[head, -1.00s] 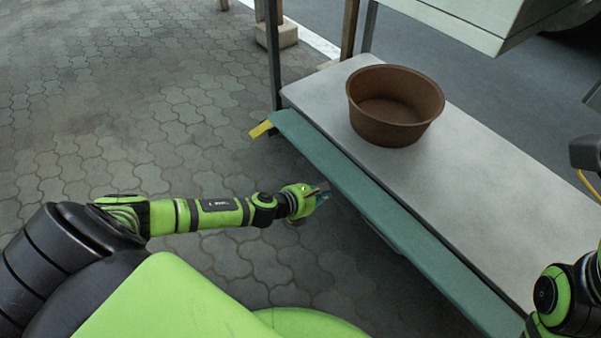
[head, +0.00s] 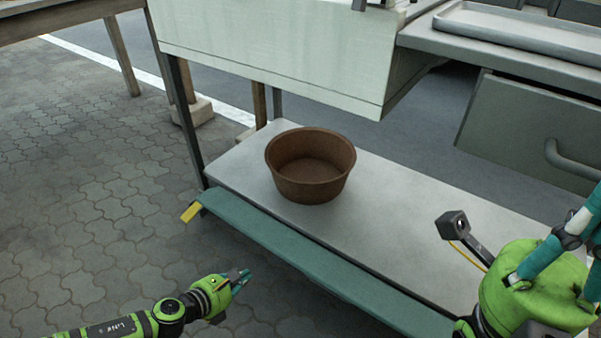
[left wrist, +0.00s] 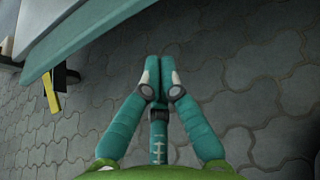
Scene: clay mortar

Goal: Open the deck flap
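The deck flap appears to be the long teal-green strip (head: 300,258) along the front edge of the low grey deck (head: 420,215). A yellow tab (head: 190,212) sticks out at its left end. The strip (left wrist: 90,28) and yellow tab (left wrist: 51,92) also show at the upper left in the left wrist view. My left gripper (head: 244,280) is in front of the strip, over the paving, apart from it. Its teal fingers (left wrist: 158,68) are together with nothing seen between them. My right gripper (head: 572,232) is at the right edge, partly cut off, its fingertips unclear.
A brown round bowl (head: 310,165) stands on the deck. A pale cabinet box (head: 270,50) overhangs the deck, and a grey drawer with a handle (head: 530,130) is at the right. A dark post (head: 184,120) stands at the deck's left end. Paving at the left is clear.

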